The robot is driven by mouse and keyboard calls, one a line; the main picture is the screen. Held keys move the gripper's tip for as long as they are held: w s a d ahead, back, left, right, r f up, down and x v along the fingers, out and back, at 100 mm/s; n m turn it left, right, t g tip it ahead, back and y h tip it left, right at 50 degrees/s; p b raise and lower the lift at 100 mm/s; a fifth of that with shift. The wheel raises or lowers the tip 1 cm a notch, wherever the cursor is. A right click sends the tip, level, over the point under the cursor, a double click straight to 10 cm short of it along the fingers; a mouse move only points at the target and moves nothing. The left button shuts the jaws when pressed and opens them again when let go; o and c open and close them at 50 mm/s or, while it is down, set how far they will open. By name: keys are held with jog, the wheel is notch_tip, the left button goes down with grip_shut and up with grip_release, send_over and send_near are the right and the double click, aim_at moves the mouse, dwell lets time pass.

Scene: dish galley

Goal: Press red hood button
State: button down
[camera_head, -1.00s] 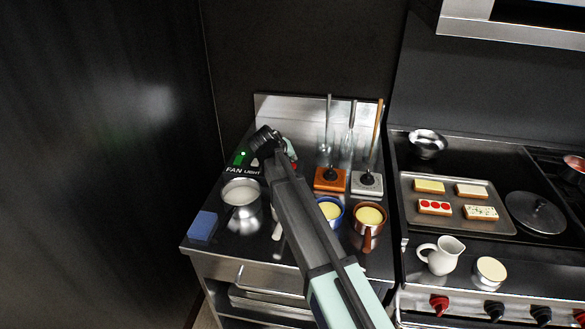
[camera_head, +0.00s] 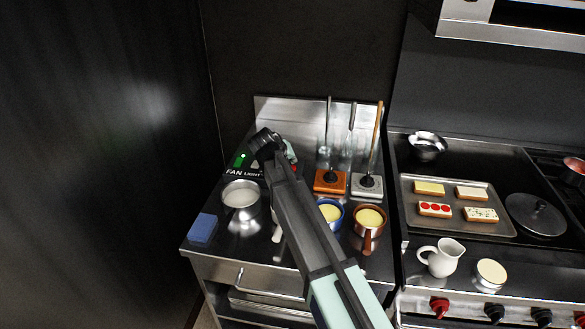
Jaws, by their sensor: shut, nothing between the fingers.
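A dark switch panel lettered FAN and LIGHT (camera_head: 240,172) lies at the back left of the steel counter, with a lit green button (camera_head: 243,157) on it. A small patch of red (camera_head: 294,166) shows at the right edge of my wrist, at the panel's right end; most of it is hidden behind my arm. My gripper (camera_head: 290,152) is shut and empty, largely hidden by my dark wrist, at the right part of the panel. I cannot tell whether the fingertips touch the red part.
A steel pot (camera_head: 241,194) stands in front of the panel, with a blue sponge (camera_head: 202,228) at the front left. Orange (camera_head: 329,181) and grey (camera_head: 368,185) blocks with upright utensils stand to the right.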

jog(key=shift+f, duration=0.2)
jog(key=shift+f+b, duration=0.25)
jog(key=shift+b, duration=0.1)
jog(key=shift+f+b, duration=0.3)
jog(key=shift+f, duration=0.15)
dwell(0.9)
jog(key=shift+r, duration=0.1)
jog(key=shift+r+p, duration=0.35)
jog(key=shift+r, duration=0.45)
jog(key=shift+r+p, duration=1.05)
jog(key=shift+r, duration=1.5)
